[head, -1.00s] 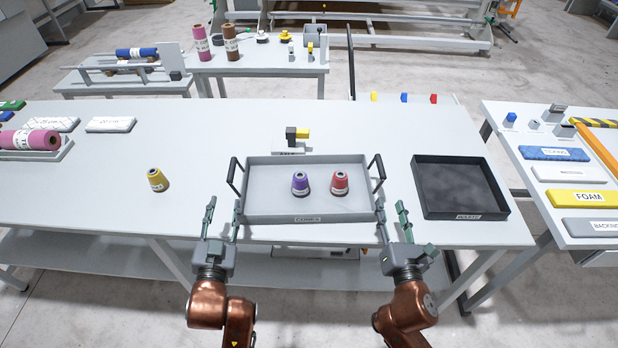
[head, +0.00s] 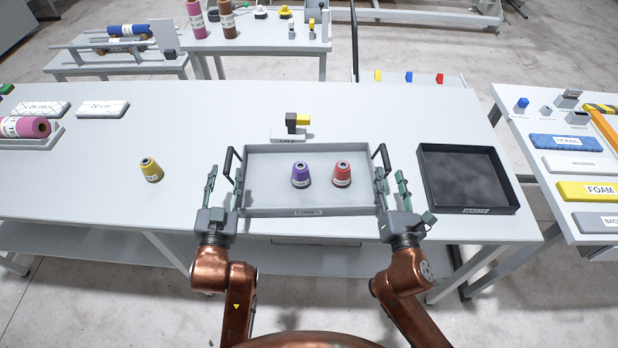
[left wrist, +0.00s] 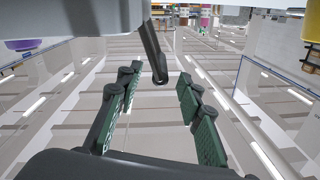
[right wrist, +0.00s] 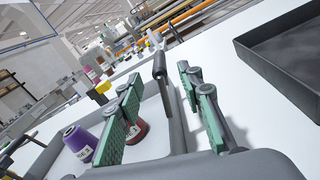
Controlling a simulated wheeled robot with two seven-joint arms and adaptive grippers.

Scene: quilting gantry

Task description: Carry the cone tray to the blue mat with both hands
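The grey cone tray (head: 330,196) lies on the table with a purple cone (head: 300,174) and a red cone (head: 342,173) standing in it. It has a dark upright handle at each end, left (head: 230,163) and right (head: 381,157). My left gripper (head: 224,186) is open at the tray's left end; in the left wrist view the left handle (left wrist: 151,48) shows between its spread fingers. My right gripper (head: 391,186) is open at the right end; in the right wrist view the right handle (right wrist: 159,66) shows between its fingers. I cannot make out a blue mat.
A black waste tray (head: 464,210) stands close to the right of my right gripper. A yellow cone (head: 151,169) stands on the table to the left. A small black and yellow block (head: 292,122) sits behind the tray. The table (head: 80,185) is clear around the yellow cone.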

